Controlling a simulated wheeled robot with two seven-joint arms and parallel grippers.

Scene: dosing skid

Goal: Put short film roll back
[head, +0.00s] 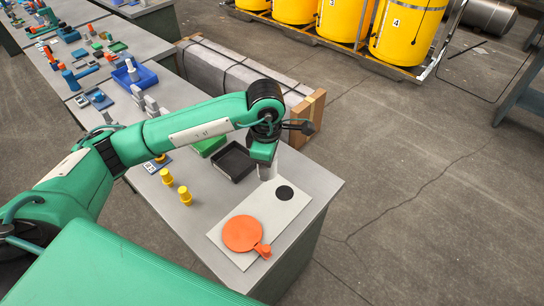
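I cannot pick out a short film roll for certain. Two small yellow pieces (166,176) stand upright on the grey bench (315,184), left of a pale grey board (262,205). On the board lie an orange paddle-shaped piece (242,233) and a black disc (285,193). My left gripper (266,175) points down just above the board's far edge, right of a black tray (237,161). Its pale fingers are small and seen edge-on, so I cannot tell whether they are open or hold anything. My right gripper is not in view.
A green tray (211,145) sits partly behind my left arm. A blue bin (135,77) and many small parts lie farther along the benches. A long wrapped crate (240,78) lies behind the bench. Yellow drums (400,32) stand at the back.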

